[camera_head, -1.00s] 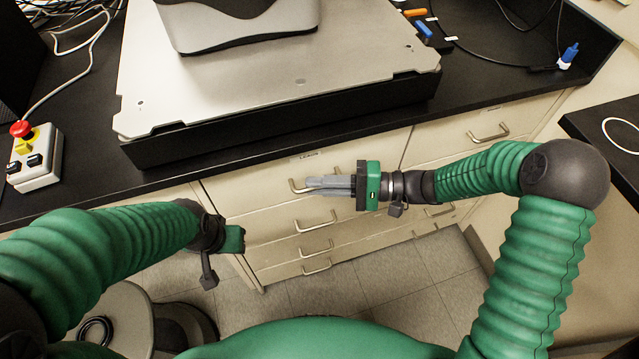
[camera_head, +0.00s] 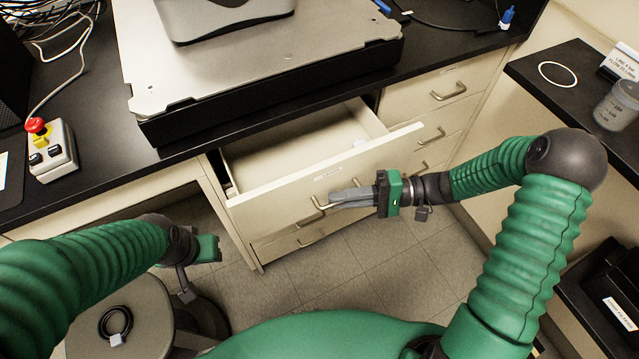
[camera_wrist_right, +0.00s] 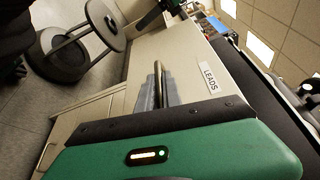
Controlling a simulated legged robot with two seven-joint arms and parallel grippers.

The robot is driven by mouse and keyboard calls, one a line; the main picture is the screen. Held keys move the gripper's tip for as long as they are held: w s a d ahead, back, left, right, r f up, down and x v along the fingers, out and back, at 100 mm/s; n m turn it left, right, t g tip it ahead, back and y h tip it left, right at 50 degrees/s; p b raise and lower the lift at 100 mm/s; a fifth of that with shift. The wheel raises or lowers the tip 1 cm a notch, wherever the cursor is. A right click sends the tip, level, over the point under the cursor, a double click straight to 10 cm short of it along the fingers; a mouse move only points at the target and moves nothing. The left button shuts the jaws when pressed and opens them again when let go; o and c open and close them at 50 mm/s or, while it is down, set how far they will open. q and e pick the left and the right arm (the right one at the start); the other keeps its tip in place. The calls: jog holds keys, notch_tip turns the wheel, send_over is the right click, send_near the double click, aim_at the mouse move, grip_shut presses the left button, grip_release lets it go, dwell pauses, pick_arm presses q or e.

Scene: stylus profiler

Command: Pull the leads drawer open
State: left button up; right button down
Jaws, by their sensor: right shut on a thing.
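The leads drawer (camera_head: 285,198) is a cream drawer under the black bench, pulled well out so its inside shows. Its front carries a "LEADS" label in the right wrist view (camera_wrist_right: 210,78). My right gripper (camera_head: 328,202) is shut on the drawer's metal handle (camera_head: 318,203); its grey fingers also show around the handle in the right wrist view (camera_wrist_right: 155,92).
A silver-topped instrument base (camera_head: 290,75) stands on the bench above the drawer. A control box with a red button (camera_head: 50,150) sits at the left. A stool (camera_head: 120,310) is at the lower left. Closed drawers (camera_head: 430,95) are to the right.

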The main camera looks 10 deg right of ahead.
jog(key=s+d+p, duration=0.3)
jog(key=s, duration=0.8)
jog(key=s+d+p, duration=0.3)
jog(key=s+d, duration=0.1)
jog(key=s, duration=0.7)
jog(key=shift+s+d+f, duration=0.15)
jog(key=c, duration=1.5)
grip_release()
jog(key=s+d+r, duration=0.1)
jog(key=d, duration=1.6)
jog(key=shift+r, duration=0.15)
